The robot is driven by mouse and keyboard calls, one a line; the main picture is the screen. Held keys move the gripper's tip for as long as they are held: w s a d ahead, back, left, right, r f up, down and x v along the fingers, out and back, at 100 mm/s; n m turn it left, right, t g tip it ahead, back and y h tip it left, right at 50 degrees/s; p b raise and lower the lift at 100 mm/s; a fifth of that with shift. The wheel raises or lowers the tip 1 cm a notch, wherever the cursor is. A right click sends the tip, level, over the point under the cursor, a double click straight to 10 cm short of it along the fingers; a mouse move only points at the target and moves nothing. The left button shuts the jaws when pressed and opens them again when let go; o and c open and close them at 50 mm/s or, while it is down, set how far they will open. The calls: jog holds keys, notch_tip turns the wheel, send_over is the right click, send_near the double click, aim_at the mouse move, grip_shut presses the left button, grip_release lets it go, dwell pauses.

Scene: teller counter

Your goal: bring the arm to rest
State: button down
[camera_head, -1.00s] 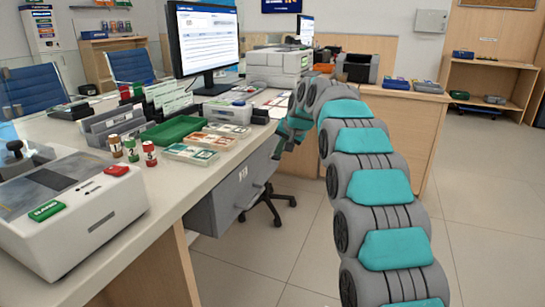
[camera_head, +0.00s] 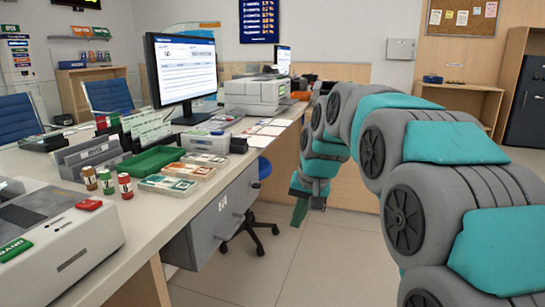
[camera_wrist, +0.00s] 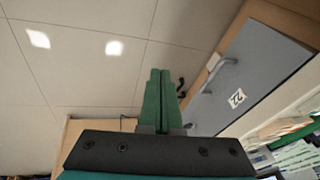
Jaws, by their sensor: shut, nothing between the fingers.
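My gripper (camera_head: 299,212) hangs at the end of my arm, pointing down over the floor, to the right of the counter's grey drawer unit (camera_head: 222,222). In the wrist view the green fingers of my gripper (camera_wrist: 160,75) are together, with nothing between them. My arm comes in from the lower right, arches up and bends down at the wrist. The drawer unit also shows in the wrist view (camera_wrist: 255,85), with a handle and a label reading 22.
The counter (camera_head: 145,215) carries a green tray (camera_head: 150,162), a monitor (camera_head: 184,70), a printer (camera_head: 257,95) and several small bottles. A chair base (camera_head: 250,232) stands on the floor beside the drawer unit. The tiled floor (camera_head: 325,262) below my gripper is clear.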

jog(key=s+d+f+g, duration=0.1)
jog(key=s+d+f, duration=0.2)
jog(key=s, duration=0.9)
jog(key=s+d+f+n+g+h, duration=0.1)
jog(key=s+f, duration=0.5)
jog(key=s, duration=0.7)
jog(key=s+d+f+g+h, duration=0.1)
jog(key=s+d+f+g, duration=0.2)
jog(key=s, duration=1)
notch_tip(320, 180, down, 2)
jog(key=shift+s+d+f+n, duration=0.1)
jog(key=shift+s+d+n, duration=0.15)
jog(key=shift+d, duration=0.85)
jog(key=shift+w, duration=0.1)
